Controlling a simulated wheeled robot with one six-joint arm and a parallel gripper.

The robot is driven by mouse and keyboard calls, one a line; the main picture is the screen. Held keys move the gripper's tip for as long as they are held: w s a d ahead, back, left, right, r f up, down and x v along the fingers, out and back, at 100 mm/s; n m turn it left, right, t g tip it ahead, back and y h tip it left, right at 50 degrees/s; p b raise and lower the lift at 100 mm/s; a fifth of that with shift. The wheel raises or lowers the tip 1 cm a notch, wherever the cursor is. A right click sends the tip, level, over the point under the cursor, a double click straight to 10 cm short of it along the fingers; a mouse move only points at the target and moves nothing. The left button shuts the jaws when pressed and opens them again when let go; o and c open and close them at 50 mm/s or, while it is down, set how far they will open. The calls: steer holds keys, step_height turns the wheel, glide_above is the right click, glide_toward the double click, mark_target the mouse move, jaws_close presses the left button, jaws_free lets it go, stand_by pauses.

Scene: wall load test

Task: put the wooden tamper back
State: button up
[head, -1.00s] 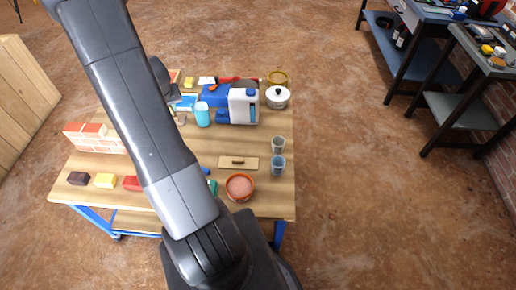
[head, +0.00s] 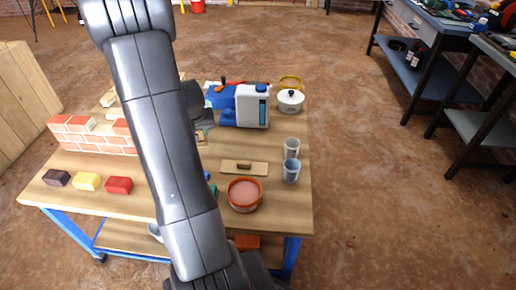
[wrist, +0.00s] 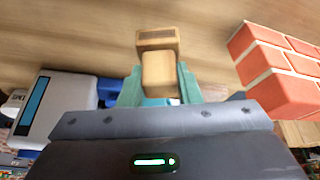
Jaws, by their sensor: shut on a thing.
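The wooden tamper (wrist: 157,40) shows in the wrist view as a pale wooden block with a wider, darker end beyond it. My gripper (wrist: 159,78) has its teal fingers on both sides of the block and is shut on it. Bare wooden tabletop fills the view behind the tamper; I cannot tell whether the tamper touches it. In the head view my arm hides most of the gripper and the tamper.
A partial brick wall (head: 93,138) stands on the workbench (head: 270,213). A white-and-blue jug (head: 252,106), a white pot (head: 290,101), two cups (head: 291,170), a wooden float (head: 238,168) and a reddish bowl (head: 244,195) stand to the right. Loose blocks (head: 87,182) lie at front left.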

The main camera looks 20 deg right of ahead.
steer(key=s+d+r+m+h+p, duration=0.1)
steer(key=d+r+m, duration=0.1)
steer(key=d, duration=0.8)
steer(key=s+d+r+m, duration=0.1)
steer(key=d+r+m, duration=0.1)
steer(key=d, duration=0.8)
steer(key=f, duration=0.5)
steer(key=f+b, duration=0.1)
steer(key=f, duration=0.4)
steer(key=shift+w+d, duration=0.1)
steer(key=shift+d, duration=0.1)
steer(key=shift+f+b, duration=0.2)
steer(key=shift+b, duration=0.2)
steer(key=o, duration=1)
steer(key=shift+r, duration=0.2)
